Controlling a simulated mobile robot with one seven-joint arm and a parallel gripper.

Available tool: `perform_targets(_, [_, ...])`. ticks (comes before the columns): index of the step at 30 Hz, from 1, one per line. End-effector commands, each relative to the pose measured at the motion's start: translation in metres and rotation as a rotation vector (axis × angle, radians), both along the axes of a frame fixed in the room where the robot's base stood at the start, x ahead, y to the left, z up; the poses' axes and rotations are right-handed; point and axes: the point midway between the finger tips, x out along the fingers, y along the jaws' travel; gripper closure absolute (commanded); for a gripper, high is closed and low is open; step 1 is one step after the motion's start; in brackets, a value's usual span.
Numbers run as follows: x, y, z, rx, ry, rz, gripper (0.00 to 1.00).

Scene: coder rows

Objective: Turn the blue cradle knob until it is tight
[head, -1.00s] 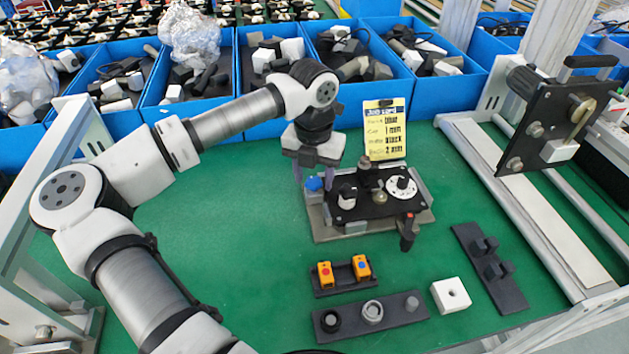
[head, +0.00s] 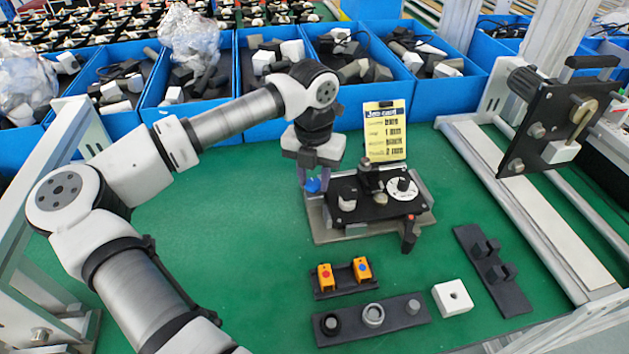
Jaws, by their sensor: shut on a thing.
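The blue cradle knob (head: 313,185) sits at the left end of the fixture, a grey base plate (head: 325,234) with a black block on top. My gripper (head: 313,182) points down over the knob, its purple-grey fingers on either side and shut on it. The finger contact is small and partly hidden by the knob and the gripper body. How tight the knob is cannot be seen.
The fixture also carries a white dial (head: 404,189) and a black handle (head: 409,240). A yellow job card (head: 385,131) stands behind it. In front are a tray with two orange modules (head: 345,278), a grey parts strip (head: 394,315) and a white block (head: 452,298). Green mat is clear to the left.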

Motion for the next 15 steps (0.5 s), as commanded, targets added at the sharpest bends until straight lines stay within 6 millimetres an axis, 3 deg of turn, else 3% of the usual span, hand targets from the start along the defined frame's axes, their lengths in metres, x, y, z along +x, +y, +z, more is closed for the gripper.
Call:
perform_targets(5, [0.0002,-0.0001,-0.0031,0.001,-0.001,-0.128,0.95])
perform_targets(15, [0.0002,-0.0001,-0.0035,0.001,0.0,-0.578,0.95])
